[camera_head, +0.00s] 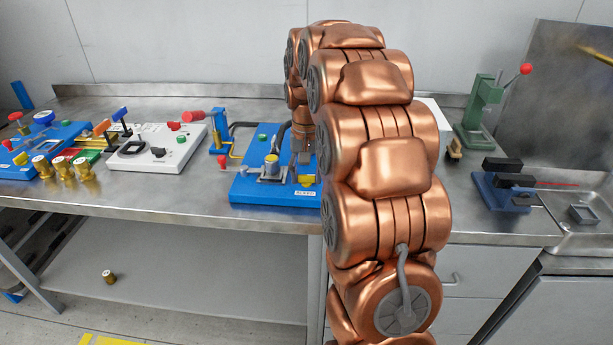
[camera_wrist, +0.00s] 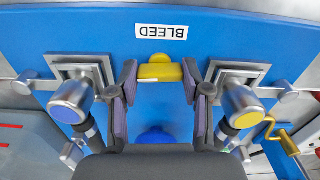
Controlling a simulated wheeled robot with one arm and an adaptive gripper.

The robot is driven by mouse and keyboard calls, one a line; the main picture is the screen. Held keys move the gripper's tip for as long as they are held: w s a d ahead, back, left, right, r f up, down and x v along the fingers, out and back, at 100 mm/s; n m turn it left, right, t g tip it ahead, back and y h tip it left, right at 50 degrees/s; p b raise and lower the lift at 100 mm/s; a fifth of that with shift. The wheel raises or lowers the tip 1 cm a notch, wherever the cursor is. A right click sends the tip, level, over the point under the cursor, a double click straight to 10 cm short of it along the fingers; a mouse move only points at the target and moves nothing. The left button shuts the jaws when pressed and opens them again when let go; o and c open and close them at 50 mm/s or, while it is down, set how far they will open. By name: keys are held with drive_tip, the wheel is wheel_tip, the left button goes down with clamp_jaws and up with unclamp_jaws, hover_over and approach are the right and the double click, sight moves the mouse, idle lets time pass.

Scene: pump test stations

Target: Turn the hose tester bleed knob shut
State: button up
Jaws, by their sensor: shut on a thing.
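The hose tester is a blue board (camera_head: 245,190) on the bench, left of my arm. Its white BLEED label also shows upside down in the wrist view (camera_wrist: 161,32). The yellow bleed knob (camera_wrist: 160,72) sits just below that label in the wrist view. In the head view a yellow knob (camera_head: 306,180) shows beside my arm. My gripper (camera_wrist: 159,80) is shut on the yellow knob, with one dark finger at each side of it. In the head view my arm hides most of the gripper.
Two silver fittings, one blue-capped (camera_wrist: 72,102) and one yellow-capped (camera_wrist: 241,106), flank my fingers closely. A white tester box (camera_head: 155,148) stands to the left. A green press (camera_head: 481,108) and a blue vise (camera_head: 500,190) stand to the right.

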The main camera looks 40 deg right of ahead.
sight(307, 175)
drive_tip(key=shift+m, duration=0.6)
drive_tip(key=o, duration=1.2)
drive_tip(key=shift+c, duration=0.2)
wheel_tip(307, 175, up, 12)
idle(0.6)
